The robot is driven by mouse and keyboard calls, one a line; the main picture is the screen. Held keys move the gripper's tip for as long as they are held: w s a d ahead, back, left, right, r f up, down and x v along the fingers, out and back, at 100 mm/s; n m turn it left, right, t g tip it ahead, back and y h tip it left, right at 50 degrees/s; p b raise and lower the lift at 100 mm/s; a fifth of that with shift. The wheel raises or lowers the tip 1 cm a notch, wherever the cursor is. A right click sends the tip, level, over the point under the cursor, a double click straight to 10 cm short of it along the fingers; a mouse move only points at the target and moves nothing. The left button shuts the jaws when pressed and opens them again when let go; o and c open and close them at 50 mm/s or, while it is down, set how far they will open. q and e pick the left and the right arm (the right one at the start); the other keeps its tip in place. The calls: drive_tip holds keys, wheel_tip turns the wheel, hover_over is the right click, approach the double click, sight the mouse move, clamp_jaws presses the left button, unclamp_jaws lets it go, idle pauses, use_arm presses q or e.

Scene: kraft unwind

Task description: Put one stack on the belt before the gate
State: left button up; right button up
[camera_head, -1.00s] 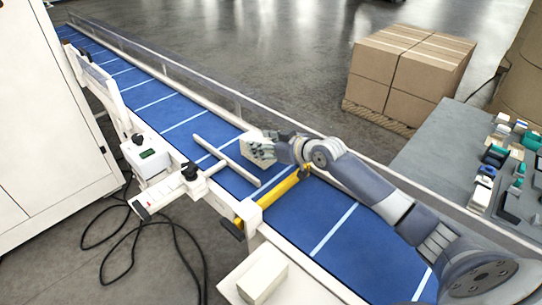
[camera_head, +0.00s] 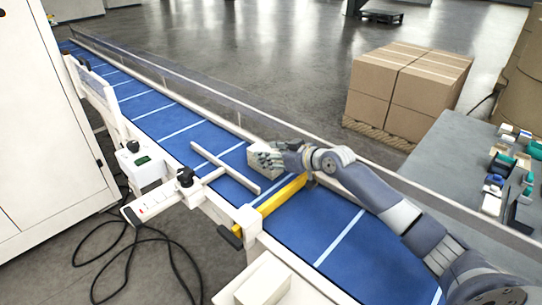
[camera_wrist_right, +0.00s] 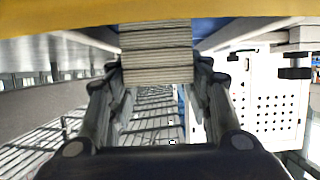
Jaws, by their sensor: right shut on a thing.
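My right gripper (camera_head: 268,160) reaches in from the right over the blue belt (camera_head: 335,235). It is shut on a pale stack (camera_head: 258,162) of flat layered pieces. In the right wrist view, the stack (camera_wrist_right: 157,52) sits between the two fingers (camera_wrist_right: 160,85). In the head view, the stack is on the far, upper-left side of the yellow gate bar (camera_head: 282,194) that crosses the belt. I cannot tell whether its underside touches the belt. Another pale block (camera_head: 263,282) lies on a white ledge at the bottom. My left gripper is not in view.
A white T-shaped guide (camera_head: 225,167) lies over the belt just left of the held stack. A clear rail (camera_head: 215,107) runs along the far side. A grey table (camera_head: 445,150) with small items stands at the right, brown cartons (camera_head: 405,90) behind.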

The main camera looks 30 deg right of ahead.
drive_tip(key=o, duration=1.2)
drive_tip(key=shift+s, duration=0.2)
drive_tip(key=shift+b+v, duration=1.55)
drive_tip(key=shift+v, duration=4.35)
drive_tip(key=shift+w, duration=0.1)
